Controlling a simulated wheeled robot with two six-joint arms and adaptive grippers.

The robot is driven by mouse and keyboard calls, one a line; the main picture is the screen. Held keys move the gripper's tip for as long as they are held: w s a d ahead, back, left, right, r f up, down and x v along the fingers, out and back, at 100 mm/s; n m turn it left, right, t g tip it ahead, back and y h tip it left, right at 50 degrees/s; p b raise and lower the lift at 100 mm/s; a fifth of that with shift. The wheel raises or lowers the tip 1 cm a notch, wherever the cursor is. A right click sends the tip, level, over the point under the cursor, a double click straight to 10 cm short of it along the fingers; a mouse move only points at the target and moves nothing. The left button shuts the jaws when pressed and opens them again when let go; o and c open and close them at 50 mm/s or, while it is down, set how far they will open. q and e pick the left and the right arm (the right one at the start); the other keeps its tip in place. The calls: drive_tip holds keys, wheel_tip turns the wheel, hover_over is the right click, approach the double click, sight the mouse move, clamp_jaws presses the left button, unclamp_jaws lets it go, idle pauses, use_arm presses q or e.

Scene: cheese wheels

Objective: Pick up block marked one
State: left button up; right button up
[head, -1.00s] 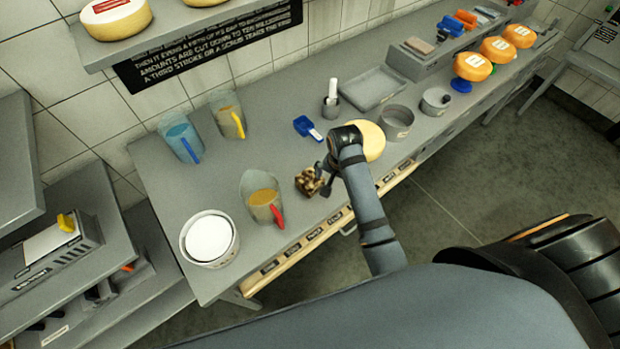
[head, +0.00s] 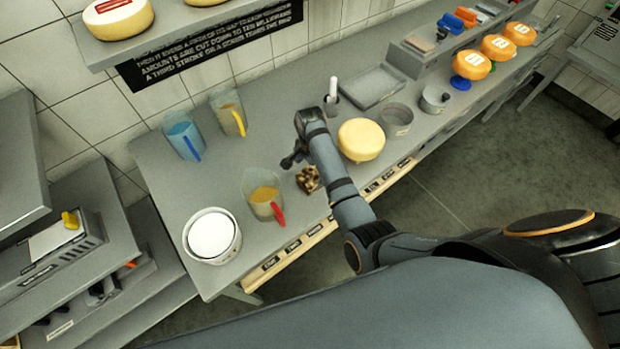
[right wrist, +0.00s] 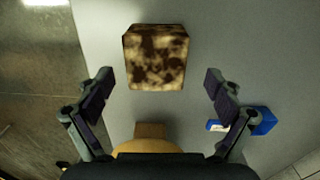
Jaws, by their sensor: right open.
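A small brown-and-cream mottled block (head: 308,179) sits on the grey bench beside the measuring jug with the red handle. It shows from above in the right wrist view (right wrist: 156,57), where I can make out no number on it. My right gripper (head: 291,161) is up and left of the block in the head view, apart from it. In the right wrist view my right gripper (right wrist: 158,84) is open and empty, its fingers spread wide with the block beyond and between them. My left gripper is not in view.
A jug of yellow liquid (head: 263,197) and a white tub (head: 211,235) stand left of the block. A pale cheese wheel (head: 361,139) stands right of my arm. A blue scoop (right wrist: 262,121) lies nearby in the wrist view. Numbered orange cheeses (head: 472,65) stand far right.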

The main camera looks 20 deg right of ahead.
sight(310, 175)
drive_tip(key=f, duration=0.1)
drive_tip(key=f+p, duration=0.1)
drive_tip(key=f, duration=0.2)
drive_tip(key=shift+s+a+p, duration=0.1)
drive_tip(key=shift+s+p, duration=0.2)
drive_tip(key=shift+s, duration=0.05)
drive_tip(key=shift+f, duration=0.45)
drive_tip(key=c, duration=1.3)
